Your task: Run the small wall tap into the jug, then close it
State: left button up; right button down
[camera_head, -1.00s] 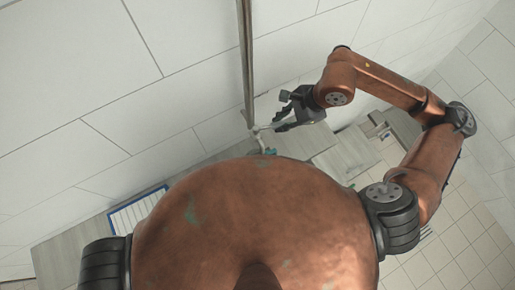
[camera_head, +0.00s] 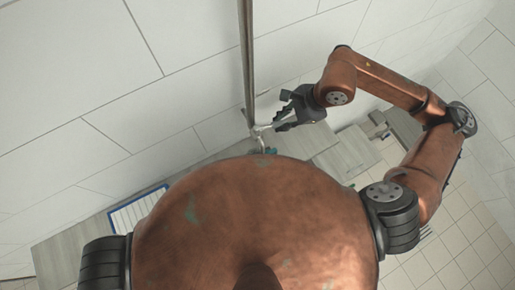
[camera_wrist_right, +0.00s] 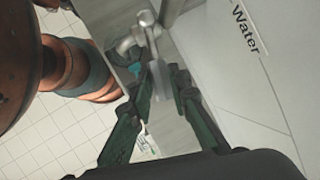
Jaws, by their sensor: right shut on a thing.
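The small wall tap (camera_head: 261,131) is a pale metal fitting at the lower end of a vertical pipe, partly cut off by my body. It also shows in the right wrist view (camera_wrist_right: 129,43), with its pale lever (camera_wrist_right: 155,72) reaching between my fingers. My right gripper (camera_head: 279,127) is at the tap from the right, shut on the lever; its dark green fingers also show in the wrist view (camera_wrist_right: 163,77). A small teal part (camera_head: 271,151) shows just below the tap. I cannot make out the jug or any water flow. My left gripper is out of view.
The metal pipe (camera_head: 247,65) runs down the tiled wall. A grey counter (camera_head: 70,255) lies below, with a blue-edged white sheet or rack (camera_head: 136,211) at left. A "Water" label (camera_wrist_right: 248,29) is on the wall beside the tap.

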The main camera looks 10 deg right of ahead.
jog(key=shift+f, duration=0.1)
dwell(0.3)
jog(key=shift+w+f+n+b, duration=0.15)
jog(key=shift+w+n+b, duration=0.1)
jog(key=shift+n+b, duration=0.25)
jog(key=shift+w+a+n+g+b, duration=0.1)
jog(key=shift+w+n+g+b, duration=0.4)
jog(key=shift+b, duration=0.45)
jog(key=shift+w+a+n+b, duration=0.1)
jog(key=shift+w+n+b, duration=0.35)
jog(key=shift+n, duration=0.35)
jog(key=shift+r, duration=0.2)
jog(key=shift+w+g+b, duration=0.1)
jog(key=shift+g+b, duration=0.2)
jog(key=shift+b, duration=0.25)
